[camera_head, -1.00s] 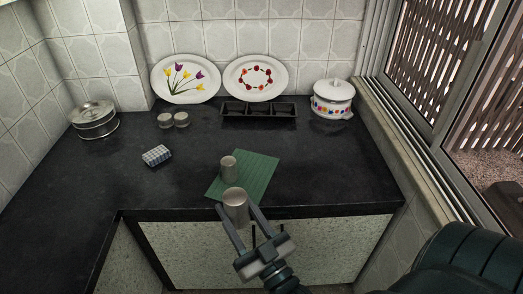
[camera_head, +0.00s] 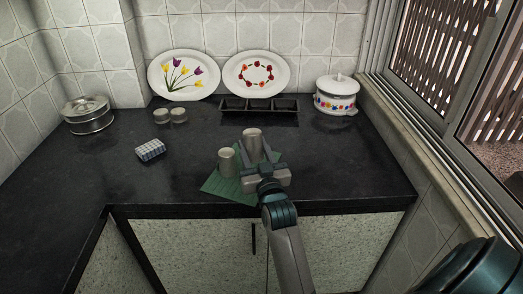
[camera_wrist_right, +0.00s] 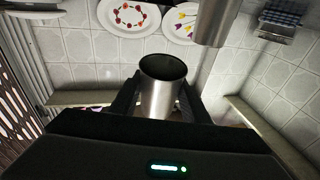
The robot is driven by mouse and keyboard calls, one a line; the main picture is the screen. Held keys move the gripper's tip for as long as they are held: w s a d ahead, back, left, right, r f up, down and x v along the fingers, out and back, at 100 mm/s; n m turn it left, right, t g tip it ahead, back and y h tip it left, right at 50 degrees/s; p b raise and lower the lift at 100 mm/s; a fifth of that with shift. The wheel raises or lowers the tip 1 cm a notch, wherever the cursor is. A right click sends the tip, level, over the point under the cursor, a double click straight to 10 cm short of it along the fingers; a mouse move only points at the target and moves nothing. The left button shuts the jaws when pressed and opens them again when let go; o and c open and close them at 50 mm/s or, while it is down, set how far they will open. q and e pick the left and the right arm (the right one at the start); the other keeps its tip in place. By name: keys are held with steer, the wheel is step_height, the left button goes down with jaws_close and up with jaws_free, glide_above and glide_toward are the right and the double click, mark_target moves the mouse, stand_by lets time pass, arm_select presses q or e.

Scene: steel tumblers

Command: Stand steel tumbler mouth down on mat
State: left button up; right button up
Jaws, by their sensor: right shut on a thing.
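My right gripper (camera_head: 262,166) is shut on a steel tumbler (camera_head: 252,142), reaching in from the front of the counter. In the right wrist view, which is upside down, the held tumbler (camera_wrist_right: 160,98) shows its dark open mouth, so it is mouth down. It is over the far right part of the green mat (camera_head: 220,188); the mouth's visibility suggests it is off the surface. A second steel tumbler (camera_head: 226,163) stands on the mat just left of it, closed end up; it also shows in the wrist view (camera_wrist_right: 217,22). My left gripper is not in view.
A black sectioned tray (camera_head: 260,110) lies behind the mat, with two plates leaning on the wall. A white lidded pot (camera_head: 336,95) is at back right.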

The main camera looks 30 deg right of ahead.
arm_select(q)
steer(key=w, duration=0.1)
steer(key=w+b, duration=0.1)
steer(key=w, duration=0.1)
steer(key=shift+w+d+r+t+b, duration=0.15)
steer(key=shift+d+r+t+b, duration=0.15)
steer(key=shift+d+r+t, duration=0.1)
arm_select(e)
steer(key=w+d+m+g+h, duration=0.1)
steer(key=w+d, duration=0.2)
steer(key=d, duration=0.2)
steer(key=shift+w+f+h, duration=0.15)
steer(key=shift+f+h, duration=0.15)
steer(key=shift+h, duration=0.1)
step_height(320, 180, down, 6)
steer(key=shift+r+b, duration=0.25)
steer(key=shift+b, duration=0.9)
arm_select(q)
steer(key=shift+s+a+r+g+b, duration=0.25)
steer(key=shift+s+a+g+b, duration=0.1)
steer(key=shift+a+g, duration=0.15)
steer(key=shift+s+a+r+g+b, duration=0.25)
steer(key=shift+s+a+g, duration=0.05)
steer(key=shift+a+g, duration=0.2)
arm_select(e)
steer(key=shift+f, duration=1.25)
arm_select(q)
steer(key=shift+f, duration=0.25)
arm_select(e)
steer(key=shift+f, duration=0.65)
